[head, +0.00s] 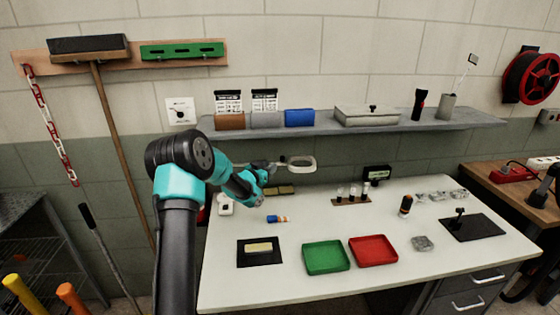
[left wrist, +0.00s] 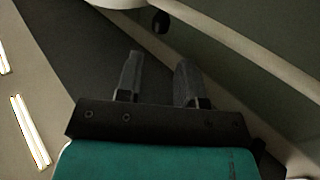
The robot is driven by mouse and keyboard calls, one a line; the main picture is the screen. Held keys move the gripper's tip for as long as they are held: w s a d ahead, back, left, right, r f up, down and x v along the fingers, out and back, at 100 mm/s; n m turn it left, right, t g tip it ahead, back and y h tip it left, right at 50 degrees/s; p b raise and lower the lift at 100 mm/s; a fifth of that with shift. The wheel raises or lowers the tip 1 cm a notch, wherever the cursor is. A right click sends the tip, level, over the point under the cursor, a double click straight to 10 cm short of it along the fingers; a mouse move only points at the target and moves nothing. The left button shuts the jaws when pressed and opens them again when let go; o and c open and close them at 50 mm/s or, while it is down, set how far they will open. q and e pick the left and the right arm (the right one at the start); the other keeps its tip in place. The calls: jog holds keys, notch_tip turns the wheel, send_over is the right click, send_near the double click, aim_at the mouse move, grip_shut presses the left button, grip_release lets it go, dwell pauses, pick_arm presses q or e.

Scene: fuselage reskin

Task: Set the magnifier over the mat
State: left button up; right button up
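The magnifier (head: 301,163) is a pale ring-shaped head on a jointed arm at the back left of the white bench. In the left wrist view, a pale curved edge and a dark round knob (left wrist: 160,21) show just beyond the fingertips; they seem to belong to it. A black mat (head: 244,260) with a beige block (head: 258,247) on it lies at the front left of the bench. My left gripper (head: 268,172) is close to the magnifier's arm. In the left wrist view its fingers (left wrist: 157,62) stand apart with nothing between them. My right gripper is out of view.
A green tray (head: 326,257) and a red tray (head: 373,250) stand right of the mat. A blue-and-orange item (head: 277,219) lies behind it. A second black mat (head: 485,232) with a small stand is at right. A shelf (head: 420,127) runs above the bench.

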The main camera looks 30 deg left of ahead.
aim_at(281, 159)
pick_arm(q)
jog(key=w, duration=0.8)
jog(key=shift+d, duration=0.2)
jog(key=shift+c, duration=0.2)
grip_shut()
